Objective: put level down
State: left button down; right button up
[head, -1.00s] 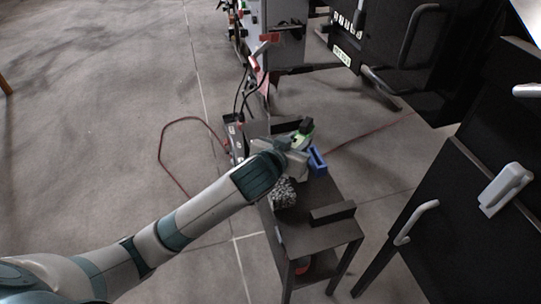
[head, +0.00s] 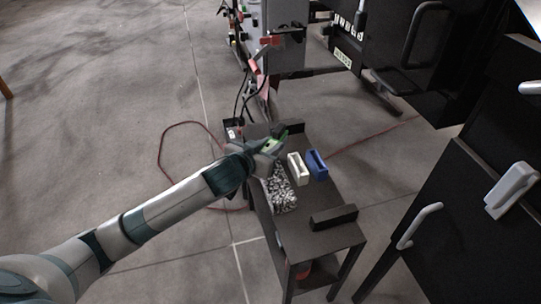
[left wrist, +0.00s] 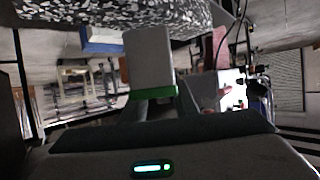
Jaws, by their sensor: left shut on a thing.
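The level (head: 269,145) shows as a small green piece with a dark part at the tip of my left arm. My left gripper (head: 262,149) is shut on it, above the far left part of the dark table (head: 337,239). In the left wrist view the level (left wrist: 153,93) shows as a green edge between the fingers, with a pale grey block face directly beyond it. I cannot tell if that face belongs to it. Whether the level touches the table is not clear. My right gripper is not in view.
A white open holder (head: 298,168) and a blue one (head: 317,165) stand side by side on the table. A speckled block (head: 281,192) lies left of them. A black bar (head: 333,217) lies near the front. Dark cabinets (head: 470,215) stand at right.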

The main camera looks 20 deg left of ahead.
pick_arm(q)
notch_tip(320, 180, down, 3)
jog(key=shift+f+b, duration=0.1)
jog(key=shift+b, duration=0.3)
jog(key=shift+f, duration=0.3)
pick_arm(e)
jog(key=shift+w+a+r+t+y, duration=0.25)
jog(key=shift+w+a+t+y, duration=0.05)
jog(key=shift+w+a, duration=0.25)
pick_arm(q)
jog(key=shift+f, duration=0.1)
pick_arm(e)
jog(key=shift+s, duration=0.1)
pick_arm(q)
jog(key=c, duration=1.4)
grip_release()
